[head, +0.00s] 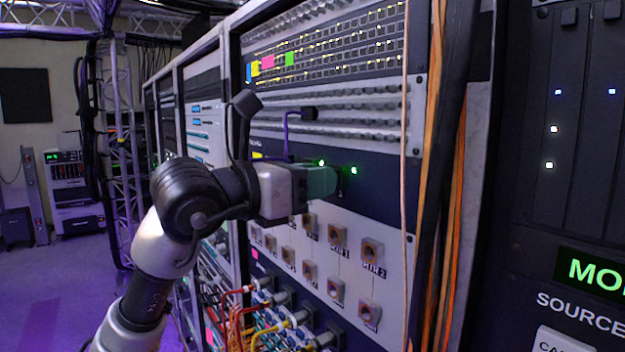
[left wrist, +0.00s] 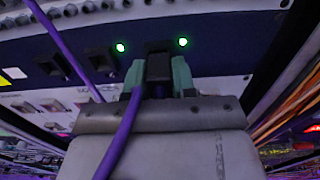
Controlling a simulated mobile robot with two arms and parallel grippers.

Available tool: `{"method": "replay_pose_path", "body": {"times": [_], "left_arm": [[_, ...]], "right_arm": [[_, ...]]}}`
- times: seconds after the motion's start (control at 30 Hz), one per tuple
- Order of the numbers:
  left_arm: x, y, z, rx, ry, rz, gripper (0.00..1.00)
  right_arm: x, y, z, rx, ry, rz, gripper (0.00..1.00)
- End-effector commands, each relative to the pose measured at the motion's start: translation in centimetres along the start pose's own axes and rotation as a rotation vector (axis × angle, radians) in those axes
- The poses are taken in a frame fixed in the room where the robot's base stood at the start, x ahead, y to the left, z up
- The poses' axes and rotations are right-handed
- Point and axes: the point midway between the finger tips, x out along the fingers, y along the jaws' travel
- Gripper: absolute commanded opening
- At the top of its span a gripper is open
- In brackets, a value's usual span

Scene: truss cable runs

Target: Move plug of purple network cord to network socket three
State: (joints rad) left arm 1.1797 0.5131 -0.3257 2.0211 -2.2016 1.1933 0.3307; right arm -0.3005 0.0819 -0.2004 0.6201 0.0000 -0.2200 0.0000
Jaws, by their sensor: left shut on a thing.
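My left gripper (head: 328,181) is at the dark blue socket panel (head: 385,190), with its green fingers close to the panel face. In the left wrist view, the fingers are shut on the black plug (left wrist: 158,70) of the purple cord (left wrist: 122,132). Further dark sockets (left wrist: 101,62) lie to the left. In the head view the purple cord (head: 286,132) hangs from a black block above, and the gripper hides the plug. No socket number is readable. My right gripper is not in view.
Bundled orange and black cables (head: 447,150) run vertically right of the panel. A white panel (head: 320,255) with square connectors is below, with red and yellow cords (head: 235,318) lower still. Rows of grey connectors (head: 360,95) are above. The floor (head: 50,290) at left is clear.

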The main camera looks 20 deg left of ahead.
Motion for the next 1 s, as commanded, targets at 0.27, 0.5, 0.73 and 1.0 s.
{"method": "replay_pose_path", "body": {"times": [0.27, 0.5, 0.73, 1.0], "left_arm": [[-0.01, -0.01, -0.09, 0.001, 0.0, 0.0, 0.01], [0.15, -0.02, 0.0, 0.0, 0.0, 0.0, 0.01], [0.59, -0.01, 0.0, 0.0, -0.001, 0.0, 0.01], [0.79, 0.0, 0.0, 0.0, 0.0, 0.0, 0.4]], "right_arm": [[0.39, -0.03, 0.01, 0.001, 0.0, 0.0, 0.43], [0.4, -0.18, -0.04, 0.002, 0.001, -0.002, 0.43], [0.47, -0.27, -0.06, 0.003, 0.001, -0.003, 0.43], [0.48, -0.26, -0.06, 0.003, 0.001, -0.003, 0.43]]}}
